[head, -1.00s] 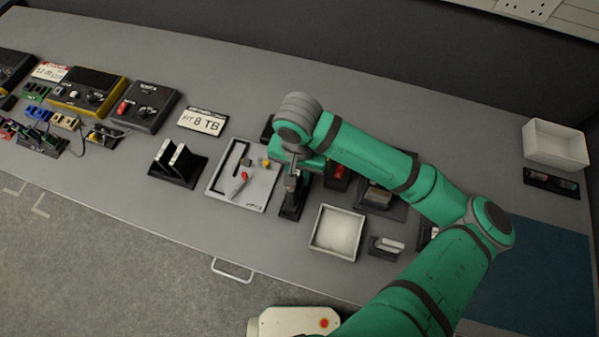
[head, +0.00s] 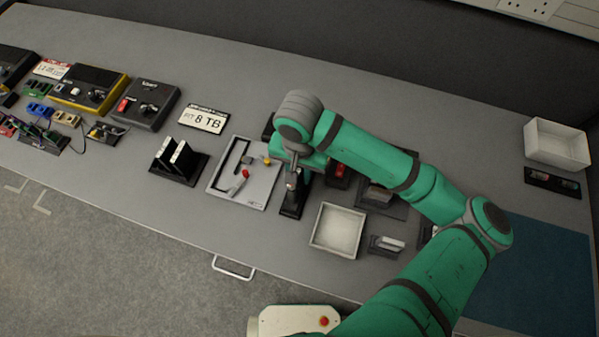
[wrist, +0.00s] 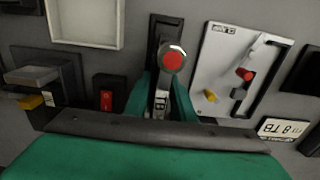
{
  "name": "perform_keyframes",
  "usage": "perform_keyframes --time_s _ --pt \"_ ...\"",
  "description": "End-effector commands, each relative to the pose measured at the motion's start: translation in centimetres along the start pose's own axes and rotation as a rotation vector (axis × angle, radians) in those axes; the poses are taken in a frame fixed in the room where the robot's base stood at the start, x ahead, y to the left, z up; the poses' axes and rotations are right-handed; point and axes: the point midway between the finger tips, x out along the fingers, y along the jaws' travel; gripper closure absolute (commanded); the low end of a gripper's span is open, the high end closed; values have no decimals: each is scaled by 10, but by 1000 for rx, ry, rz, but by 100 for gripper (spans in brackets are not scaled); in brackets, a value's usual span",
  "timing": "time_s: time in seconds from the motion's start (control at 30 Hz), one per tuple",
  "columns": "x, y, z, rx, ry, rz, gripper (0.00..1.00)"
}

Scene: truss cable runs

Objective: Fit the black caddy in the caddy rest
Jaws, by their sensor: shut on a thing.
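My gripper (wrist: 162,98) is shut on a grey upright handle (wrist: 161,88) with a red round end. The handle stands over a narrow black base (wrist: 158,32), which also shows in the head view (head: 291,205). My wrist hides part of it from the head view. I cannot tell for certain which thing is the black caddy or which is the caddy rest. A black holder with two upright, pale-edged plates (head: 176,160) stands left of the white panel. A smaller black holder with a pale piece (head: 386,245) stands right of my gripper.
A white panel (head: 246,180) with red and yellow parts lies left of the handle. An open white tray (head: 338,231) is to its right. A red switch (wrist: 106,98) sits close by. An 8 TB label (head: 203,118) and a white bin (head: 556,145) lie farther off.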

Motion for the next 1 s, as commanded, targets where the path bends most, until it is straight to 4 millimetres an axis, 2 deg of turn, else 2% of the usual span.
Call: perform_keyframes --time_s 0.57,1.0 --pt "9 -4 3 -11 0 0 100" --pt "12 1 3 -1 -1 0 100"
